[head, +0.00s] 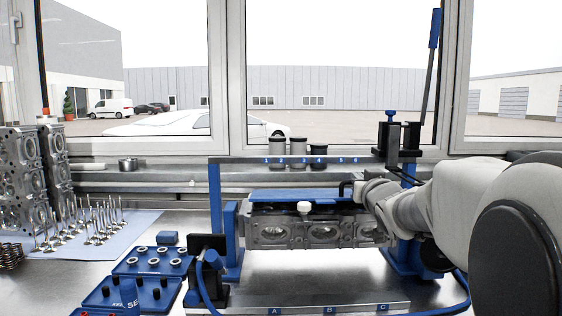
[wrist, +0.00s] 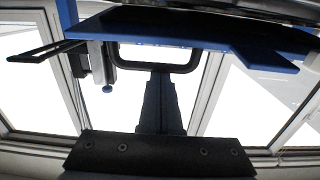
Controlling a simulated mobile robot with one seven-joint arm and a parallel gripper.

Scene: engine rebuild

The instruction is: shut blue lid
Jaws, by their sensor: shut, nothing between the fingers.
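The blue lid (head: 295,194) is a flat plate above the grey cylinder head (head: 290,231) in the bench fixture; in the head view it looks about level. I cannot tell whether it touches the head. In the wrist view the lid (wrist: 190,32) crosses the top, with a black loop handle (wrist: 187,69) along its edge. My gripper (wrist: 160,80) is shut and empty, with its fingertips at the handle's bar; I cannot tell whether they touch. In the head view my gripper (head: 358,191) is at the lid's right end, largely hidden by my wrist.
Blue trays with metal rings (head: 152,262) and upright valves (head: 95,222) stand left of the fixture. Cylinder heads (head: 22,180) stand at the far left. A tall blue-handled lever (head: 433,30) rises at the back right.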

